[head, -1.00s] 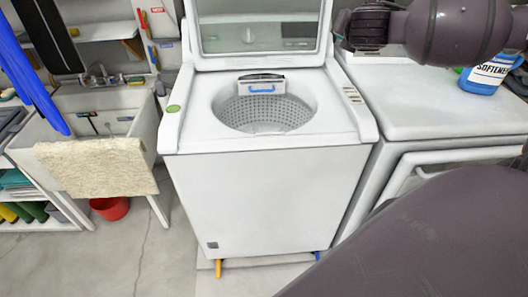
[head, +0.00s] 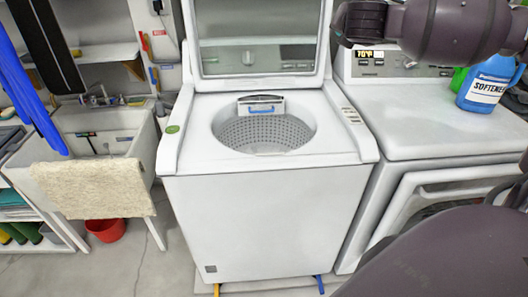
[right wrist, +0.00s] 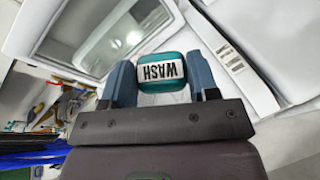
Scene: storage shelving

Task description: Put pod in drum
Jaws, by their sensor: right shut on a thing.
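The teal pod (right wrist: 165,87) with a white "WASH" label sits between the blue fingers of my right gripper (right wrist: 164,72) in the right wrist view. The gripper is shut on it. The drum (head: 263,133) is the perforated grey tub inside the white top-loading washer (head: 265,215). The washer's lid (head: 257,60) stands raised, so the drum's mouth is open, and no pod shows in it. In the head view my right arm crosses the upper right, and the pod cannot be made out there. My left gripper is not in view.
A white dryer (head: 430,110) stands right of the washer, with a blue softener bottle (head: 488,85) on top. At left are a sink (head: 100,128) with a beige towel (head: 95,188) over its front, and a red bucket (head: 105,230). The floor before the washer is clear.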

